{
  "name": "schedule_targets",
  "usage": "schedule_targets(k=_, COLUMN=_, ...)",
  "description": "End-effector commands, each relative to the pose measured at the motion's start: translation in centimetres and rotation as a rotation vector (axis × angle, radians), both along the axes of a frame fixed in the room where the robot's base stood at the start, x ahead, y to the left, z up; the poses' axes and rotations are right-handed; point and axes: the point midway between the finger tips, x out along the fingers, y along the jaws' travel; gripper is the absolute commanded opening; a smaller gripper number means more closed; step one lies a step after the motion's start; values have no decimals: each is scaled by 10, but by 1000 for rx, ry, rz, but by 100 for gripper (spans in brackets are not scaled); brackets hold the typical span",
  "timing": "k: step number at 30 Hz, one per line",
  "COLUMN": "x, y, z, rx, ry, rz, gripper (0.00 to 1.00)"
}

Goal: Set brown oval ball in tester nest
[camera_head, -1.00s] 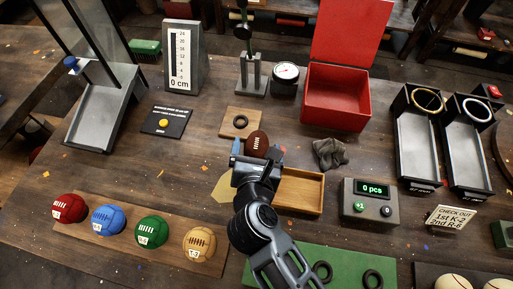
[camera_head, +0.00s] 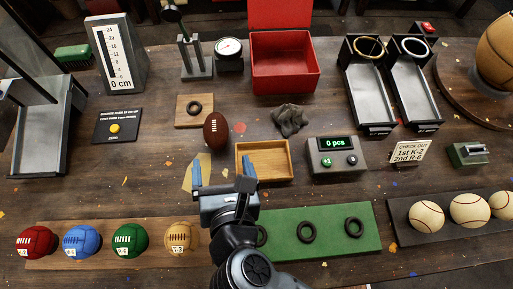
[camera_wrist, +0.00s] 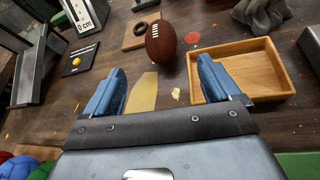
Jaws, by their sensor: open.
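The brown oval ball (camera_head: 216,130) has white laces and stands roughly on end, near the front right corner of a small wooden board. It also shows in the wrist view (camera_wrist: 161,42), beyond my fingertips. The board (camera_head: 183,121) carries a black ring (camera_head: 194,107), which may be the tester nest; I cannot be sure. Behind it are a metal press stand (camera_head: 196,68) and a round dial gauge (camera_head: 229,47). My gripper (camera_head: 223,176) is open and empty, in front of the ball and apart from it. It also shows in the wrist view (camera_wrist: 167,85).
A shallow wooden tray (camera_head: 264,174) lies close to my right finger. A grey cloth (camera_head: 290,119) and a counter box (camera_head: 336,156) are further right. A red open box (camera_head: 285,65) stands behind. Several coloured balls (camera_head: 129,240) line the front left. A green mat (camera_head: 335,219) holds rings.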

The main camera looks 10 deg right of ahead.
Motion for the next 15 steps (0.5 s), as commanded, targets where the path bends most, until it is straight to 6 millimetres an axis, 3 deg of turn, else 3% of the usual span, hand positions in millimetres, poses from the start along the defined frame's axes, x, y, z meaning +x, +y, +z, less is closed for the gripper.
schedule_targets(k=5, x=0, y=-2, z=0, rx=-6, ry=-3, rz=-1, gripper=90)
schedule_targets(k=8, x=1, y=-20, z=3, rx=-68, ry=-43, rz=-10, gripper=90)
schedule_targets(k=11, x=0, y=-64, z=12, rx=-239, ry=-137, rz=-32, gripper=90)
schedule_targets(k=15, x=-18, y=-141, z=39, rx=-654, ry=-301, rz=-48, gripper=90)
